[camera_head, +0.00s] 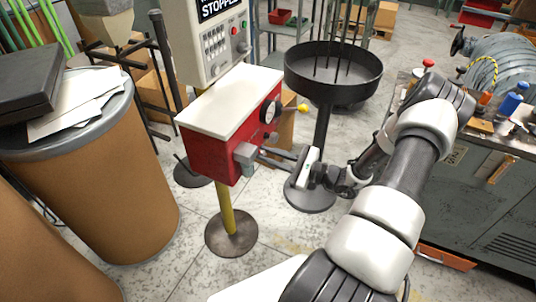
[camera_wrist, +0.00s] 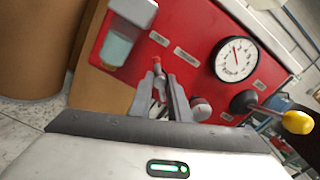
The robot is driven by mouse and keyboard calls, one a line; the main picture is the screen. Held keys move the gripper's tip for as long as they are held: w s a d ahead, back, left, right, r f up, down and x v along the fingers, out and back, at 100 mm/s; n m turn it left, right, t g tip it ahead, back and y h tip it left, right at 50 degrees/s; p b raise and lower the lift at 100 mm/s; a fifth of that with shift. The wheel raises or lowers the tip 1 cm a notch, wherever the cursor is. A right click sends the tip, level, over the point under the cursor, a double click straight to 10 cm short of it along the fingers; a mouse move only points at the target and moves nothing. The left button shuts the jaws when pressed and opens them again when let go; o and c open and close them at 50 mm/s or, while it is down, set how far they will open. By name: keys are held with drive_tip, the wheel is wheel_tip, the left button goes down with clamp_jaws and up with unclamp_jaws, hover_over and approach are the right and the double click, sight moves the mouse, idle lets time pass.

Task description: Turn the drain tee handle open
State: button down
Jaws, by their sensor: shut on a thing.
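A red box (camera_head: 228,115) with a white top stands on a yellow post. My gripper (camera_wrist: 163,88) is shut on this handle, with one finger on each side. In the head view, my gripper (camera_head: 268,155) reaches the lower front of the box, and the handle is too small to make out.
A grey filter unit with a clear bowl (camera_wrist: 117,45) is left of the fingers. A pale knob (camera_wrist: 201,108), a gauge (camera_wrist: 236,59) and a yellow-tipped lever (camera_wrist: 298,122) are to the right. A black round tray (camera_head: 333,88) stands behind my gripper. A brown drum (camera_head: 100,175) is at left.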

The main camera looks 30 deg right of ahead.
drive_tip(key=m+p, duration=0.2)
drive_tip(key=m, duration=0.1)
drive_tip(key=shift+r+m, duration=0.1)
drive_tip(key=shift+m, duration=0.3)
drive_tip(key=m+p, duration=0.1)
drive_tip(key=m, duration=0.3)
drive_tip(key=shift+p, duration=0.35)
drive_tip(key=m+p, duration=0.1)
drive_tip(key=m, duration=0.4)
drive_tip(key=shift+m+p, duration=0.55)
drive_tip(key=shift+m, duration=1.65)
drive_tip(key=c, duration=1.7)
unclamp_jaws()
drive_tip(key=shift+o, duration=0.2)
drive_tip(key=shift+s+d, duration=0.1)
